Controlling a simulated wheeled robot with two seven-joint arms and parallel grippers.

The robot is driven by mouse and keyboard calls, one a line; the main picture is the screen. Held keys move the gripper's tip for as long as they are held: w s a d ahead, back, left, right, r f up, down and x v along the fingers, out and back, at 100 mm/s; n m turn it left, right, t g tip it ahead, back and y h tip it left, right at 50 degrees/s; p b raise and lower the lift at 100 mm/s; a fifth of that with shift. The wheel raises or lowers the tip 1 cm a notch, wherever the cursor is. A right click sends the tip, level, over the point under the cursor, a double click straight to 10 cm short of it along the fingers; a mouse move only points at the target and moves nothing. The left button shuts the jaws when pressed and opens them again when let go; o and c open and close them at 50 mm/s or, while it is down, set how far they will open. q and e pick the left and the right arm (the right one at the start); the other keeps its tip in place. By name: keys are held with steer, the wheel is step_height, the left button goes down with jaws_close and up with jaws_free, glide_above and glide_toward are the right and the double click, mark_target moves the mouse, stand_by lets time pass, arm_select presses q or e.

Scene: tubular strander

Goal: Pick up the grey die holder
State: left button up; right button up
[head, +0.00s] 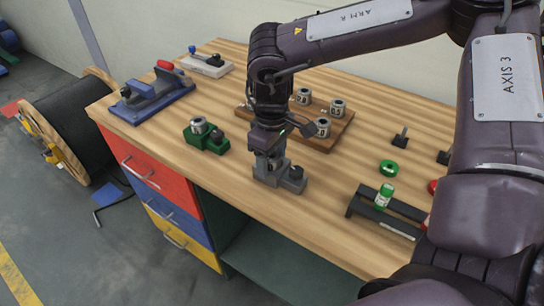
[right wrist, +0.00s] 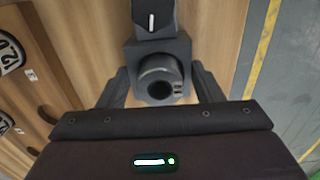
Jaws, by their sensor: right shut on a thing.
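The grey die holder (head: 291,180) is near the front edge of the wooden bench, with a dark knob on its right end. My right gripper (head: 268,158) comes down from above and is shut on the holder's left part. In the right wrist view the grey holder (right wrist: 158,52), with its round hollow opening, sits between the two fingers of the right gripper (right wrist: 160,75). The holder looks level and at the bench top; I cannot tell whether it touches it. My left gripper is not in view.
A green die holder (head: 207,137) stands to the left. A wooden board (head: 338,128) with several dies is behind my gripper. A blue vise-like fixture (head: 150,99) is at the far left.

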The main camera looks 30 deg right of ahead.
steer(key=shift+w+r, duration=0.1)
stand_by(0.3)
steer(key=shift+r, duration=0.35)
steer(key=shift+r+p, duration=2.5)
steer(key=shift+r, duration=2.15)
steer(key=shift+f, duration=0.1)
